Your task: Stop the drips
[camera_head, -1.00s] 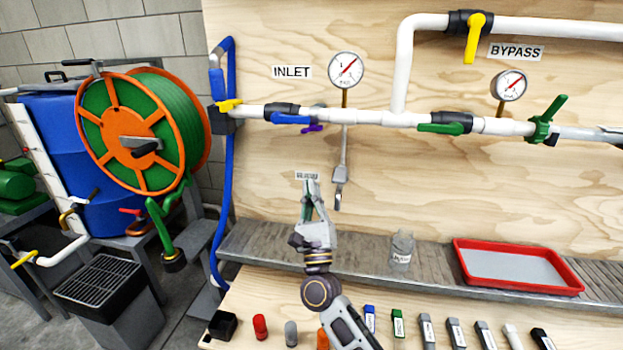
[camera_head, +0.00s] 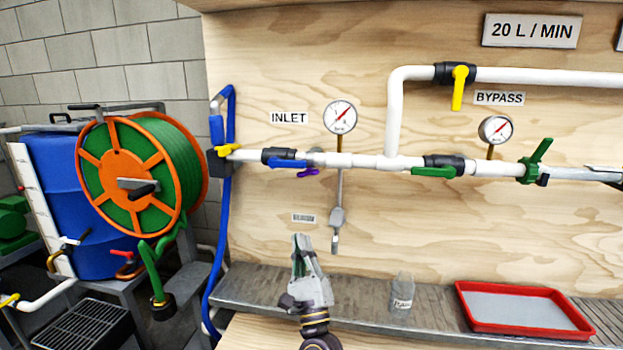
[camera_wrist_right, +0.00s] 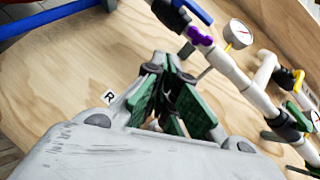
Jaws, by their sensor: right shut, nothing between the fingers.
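A white pipe run (camera_head: 375,161) crosses the plywood board. My right gripper (camera_head: 297,241) is shut and empty, pointing up below the pipe, left of a hanging wrench (camera_head: 337,217). No drips can be made out. My left gripper is not in view.
A grey shelf (camera_head: 250,285) runs below the board, with a clear jar (camera_head: 402,291) and a red tray (camera_head: 473,315) on it. At left stand an orange-and-green hose reel (camera_head: 118,182) and a blue barrel (camera_head: 60,180). Two gauges (camera_head: 340,117) rise above the pipe.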

